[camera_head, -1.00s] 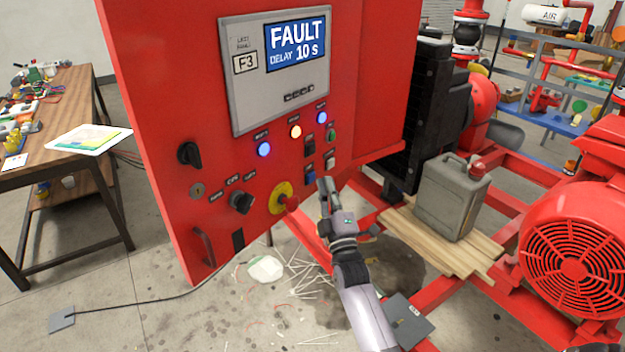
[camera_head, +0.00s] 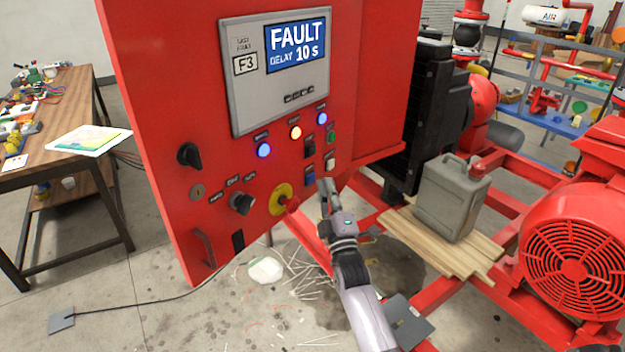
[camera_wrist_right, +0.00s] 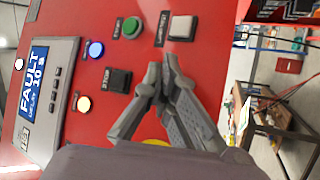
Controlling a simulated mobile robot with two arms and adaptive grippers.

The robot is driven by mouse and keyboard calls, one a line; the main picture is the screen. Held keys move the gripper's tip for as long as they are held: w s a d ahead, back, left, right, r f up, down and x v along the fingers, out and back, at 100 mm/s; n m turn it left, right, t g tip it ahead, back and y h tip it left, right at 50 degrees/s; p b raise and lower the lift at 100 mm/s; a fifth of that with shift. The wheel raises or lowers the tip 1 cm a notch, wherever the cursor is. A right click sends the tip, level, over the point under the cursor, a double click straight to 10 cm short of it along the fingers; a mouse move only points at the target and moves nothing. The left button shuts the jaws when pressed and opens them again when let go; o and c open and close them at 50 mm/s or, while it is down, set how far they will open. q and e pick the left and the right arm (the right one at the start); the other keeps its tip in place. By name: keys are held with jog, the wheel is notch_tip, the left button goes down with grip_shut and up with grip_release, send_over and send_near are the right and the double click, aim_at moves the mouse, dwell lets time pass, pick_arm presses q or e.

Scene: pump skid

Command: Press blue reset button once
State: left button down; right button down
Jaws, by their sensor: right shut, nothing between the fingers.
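A square blue button (camera_head: 310,176) sits low on the right side of the red control panel, below a black button. My right gripper (camera_head: 325,182) is shut and empty, with its fingertips just right of the blue button in the head view. I cannot tell whether they touch the panel. In the wrist view the shut fingers (camera_wrist_right: 163,76) point at the panel, below the white button and right of the black one; the blue button does not show there and may be behind the fingers. My left gripper is not in view.
Near the fingers are a green button (camera_head: 331,135), a white button (camera_head: 330,162), a black button (camera_head: 310,148) and a yellow-ringed stop knob (camera_head: 281,199). The display (camera_head: 297,45) reads FAULT, DELAY 10 S. A grey can (camera_head: 450,200) stands on planks to the right.

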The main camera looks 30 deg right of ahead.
jog(key=shift+w, duration=0.1)
jog(key=shift+w+a, duration=0.15)
jog(key=shift+w, duration=0.15)
jog(key=shift+w+a+b, duration=0.15)
jog(key=shift+w+b, duration=0.15)
jog(key=shift+w, duration=0.1)
dwell(0.8)
jog(key=shift+s, duration=0.15)
jog(key=shift+s+d+p, duration=0.3)
jog(key=shift+s+p, duration=0.1)
jog(key=shift+s, duration=0.25)
jog(key=s, duration=0.1)
jog(key=s+d+p, duration=0.1)
jog(key=s, duration=0.1)
jog(key=s+d+p, duration=0.1)
jog(key=shift+s, duration=0.3)
